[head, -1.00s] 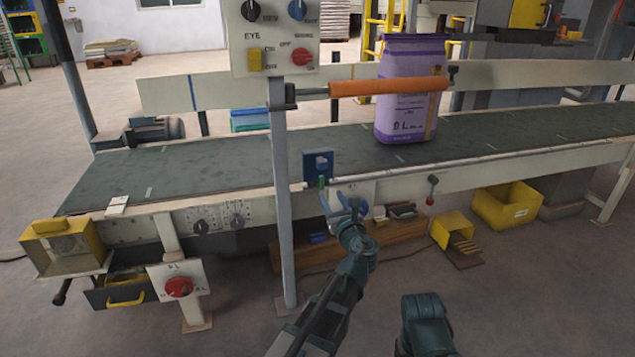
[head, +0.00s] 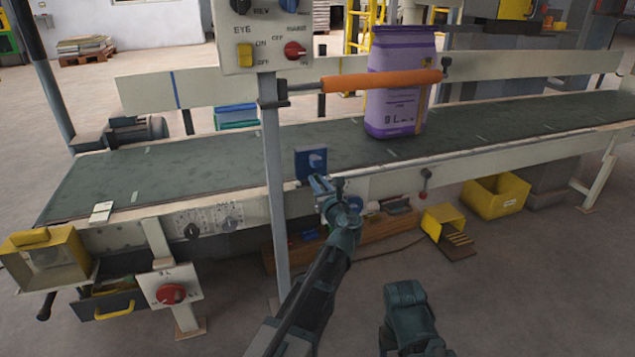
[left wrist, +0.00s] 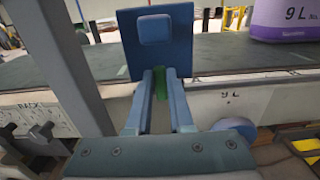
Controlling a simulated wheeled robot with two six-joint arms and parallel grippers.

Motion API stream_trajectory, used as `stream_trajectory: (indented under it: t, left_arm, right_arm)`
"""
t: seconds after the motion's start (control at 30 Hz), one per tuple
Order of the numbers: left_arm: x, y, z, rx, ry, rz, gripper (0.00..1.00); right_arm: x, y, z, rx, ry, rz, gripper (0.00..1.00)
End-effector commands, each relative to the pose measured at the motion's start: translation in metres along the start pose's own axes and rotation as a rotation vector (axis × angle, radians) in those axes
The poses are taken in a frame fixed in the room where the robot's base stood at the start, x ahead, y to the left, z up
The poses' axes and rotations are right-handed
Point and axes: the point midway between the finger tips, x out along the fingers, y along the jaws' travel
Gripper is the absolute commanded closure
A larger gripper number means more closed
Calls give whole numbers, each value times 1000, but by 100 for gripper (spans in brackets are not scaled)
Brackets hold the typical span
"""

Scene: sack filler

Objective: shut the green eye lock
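The green eye lock (left wrist: 161,84) is a small green piece just below a blue plate with a raised square block (left wrist: 153,30) in the left wrist view. My left gripper (left wrist: 160,76) has its two blue fingers close on either side of the green piece, which fills the narrow gap between them. In the head view the left gripper (head: 322,184) is at the conveyor's front edge, just under the blue plate (head: 311,163), and hides the green piece. Part of my right arm shows at the bottom, but its gripper does not.
A grey post (head: 275,190) carrying a switch panel (head: 263,38) stands left of my left gripper. An orange roller bar (head: 380,81) crosses in front of a purple sack (head: 398,110) on the conveyor belt (head: 180,165). A yellow bin (head: 497,197) stands on the floor at right.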

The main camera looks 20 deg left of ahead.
Motion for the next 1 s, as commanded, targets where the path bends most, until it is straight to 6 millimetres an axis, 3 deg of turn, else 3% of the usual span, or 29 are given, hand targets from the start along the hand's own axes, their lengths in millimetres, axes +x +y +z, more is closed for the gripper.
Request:
stream_trajectory:
  t: [0.57, 1.0]
  left_arm:
    - [0, 2, 0, -58, 0, 1, 100]
    - [0, 14, -4, -419, 0, 0, 100]
  right_arm:
    - [0, 0, 0, 0, 0, 0, 30]
    - [4, 0, 0, 0, 0, 0, 30]
